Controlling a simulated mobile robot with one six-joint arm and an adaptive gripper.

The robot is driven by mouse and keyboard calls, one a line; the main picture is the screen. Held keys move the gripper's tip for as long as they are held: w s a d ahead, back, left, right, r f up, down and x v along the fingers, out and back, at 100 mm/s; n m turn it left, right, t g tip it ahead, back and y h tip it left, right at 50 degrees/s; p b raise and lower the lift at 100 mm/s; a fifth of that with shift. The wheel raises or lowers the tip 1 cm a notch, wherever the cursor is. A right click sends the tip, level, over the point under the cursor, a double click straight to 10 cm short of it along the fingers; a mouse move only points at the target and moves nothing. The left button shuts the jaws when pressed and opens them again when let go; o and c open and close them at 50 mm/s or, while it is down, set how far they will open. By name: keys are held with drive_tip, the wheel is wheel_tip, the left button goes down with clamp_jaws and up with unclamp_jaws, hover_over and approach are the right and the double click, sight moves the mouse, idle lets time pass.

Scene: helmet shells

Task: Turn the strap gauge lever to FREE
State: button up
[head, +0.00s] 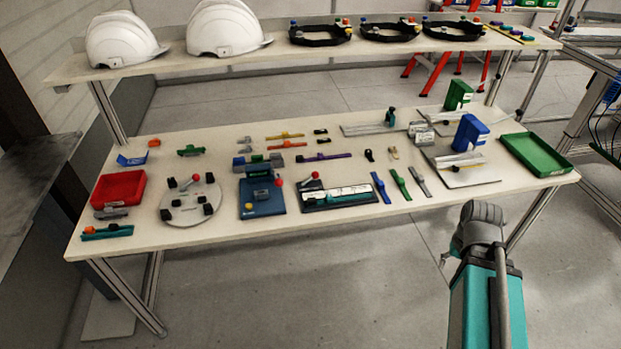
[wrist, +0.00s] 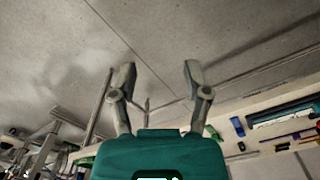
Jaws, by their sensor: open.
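The strap gauge looks to be the dark flat fixture (head: 337,195) with a pale printed strip and a teal edge, near the table's front edge. A lever with a red knob (head: 315,175) stands at its back left; its label is too small to read. Part of this fixture seems to show at the right of the wrist view (wrist: 282,112). My gripper (wrist: 158,78) is open and empty, its two fingers apart with only floor behind them. In the head view my arm is at the lower right, in front of the table and apart from the fixture.
A blue fixture (head: 262,207) and a round pale plate (head: 190,213), each with a red knob, stand left of it. Blue and green straps (head: 399,184) lie to its right. A green tray (head: 537,155) is at the table's right end. A shelf with white helmets (head: 222,30) runs behind.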

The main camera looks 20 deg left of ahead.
drive_tip(key=shift+w+a, duration=0.3)
drive_tip(key=shift+w, duration=0.05)
drive_tip(key=c, duration=0.4)
drive_tip(key=w+a+n, duration=0.1)
drive_tip(key=w+a, duration=0.1)
drive_tip(key=w+a+n+t+y, duration=0.1)
drive_tip(key=w+a, duration=0.2)
drive_tip(key=shift+w+a, duration=0.2)
drive_tip(key=shift+a, duration=0.1)
clamp_jaws()
drive_tip(key=w+a+r+n+t+y, duration=0.1)
drive_tip(key=w+a, duration=0.3)
drive_tip(key=a, duration=0.6)
drive_tip(key=w+a+r+n+t+y, duration=0.1)
drive_tip(key=w+a+n, duration=0.3)
drive_tip(key=a, duration=0.6)
drive_tip(key=w+a+r+n+t+y+b, duration=0.1)
drive_tip(key=w+a, duration=0.4)
drive_tip(key=a, duration=0.5)
drive_tip(key=shift+w+a+r+n+t+y, duration=0.2)
drive_tip(key=shift+w+a+n+t+y, duration=0.25)
drive_tip(key=shift+n+y, duration=0.75)
drive_tip(key=shift+s+d, duration=0.1)
